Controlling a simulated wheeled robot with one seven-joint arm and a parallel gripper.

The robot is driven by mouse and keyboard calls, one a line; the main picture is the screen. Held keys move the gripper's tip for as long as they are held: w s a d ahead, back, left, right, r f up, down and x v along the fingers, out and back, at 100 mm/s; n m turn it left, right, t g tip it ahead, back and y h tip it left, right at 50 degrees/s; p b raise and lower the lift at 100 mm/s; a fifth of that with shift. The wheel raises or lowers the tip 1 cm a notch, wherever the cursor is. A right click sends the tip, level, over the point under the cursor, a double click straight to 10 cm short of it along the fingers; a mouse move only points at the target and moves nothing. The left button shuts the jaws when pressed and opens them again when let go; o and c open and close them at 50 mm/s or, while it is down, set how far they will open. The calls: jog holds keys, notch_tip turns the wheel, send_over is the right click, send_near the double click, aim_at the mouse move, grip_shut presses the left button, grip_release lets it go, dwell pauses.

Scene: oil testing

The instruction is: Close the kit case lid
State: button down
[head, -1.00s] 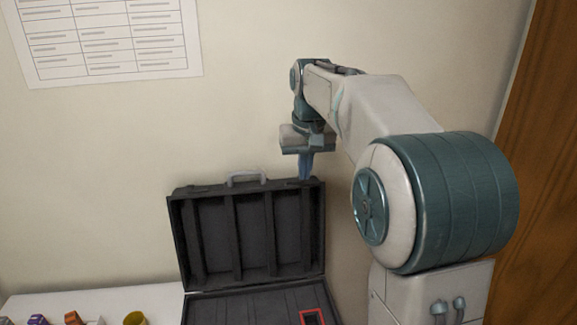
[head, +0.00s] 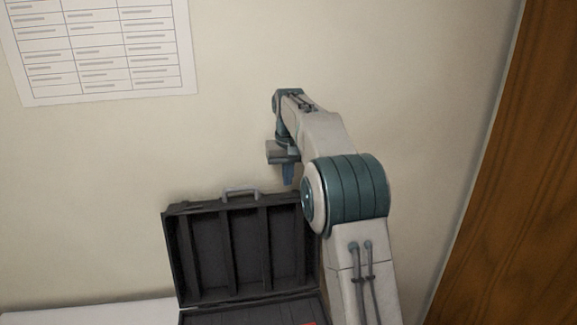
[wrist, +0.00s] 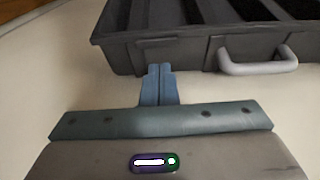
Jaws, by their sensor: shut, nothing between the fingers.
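The dark grey kit case stands open on the white table. Its lid (head: 243,250) is upright, with the ribbed inside facing me and a light grey handle (head: 241,191) on its top edge. My gripper (head: 288,181) is shut and empty, pointing down at the lid's top edge, right of the handle. In the wrist view the shut fingertips (wrist: 159,70) are close to the lid's outer edge (wrist: 185,55), and the handle (wrist: 258,58) is to their right. I cannot tell whether they touch the lid. The case bottom (head: 255,312) is mostly cut off by the frame.
A white table (head: 90,314) extends left of the case. A wall with a printed chart (head: 100,50) is behind. A brown wooden panel (head: 500,170) stands at the right.

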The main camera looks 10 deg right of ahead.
jog(key=shift+w+f, duration=0.15)
jog(key=shift+f, duration=0.8)
jog(key=shift+w+f, duration=0.1)
jog(key=shift+f, duration=0.8)
jog(key=shift+s, duration=0.1)
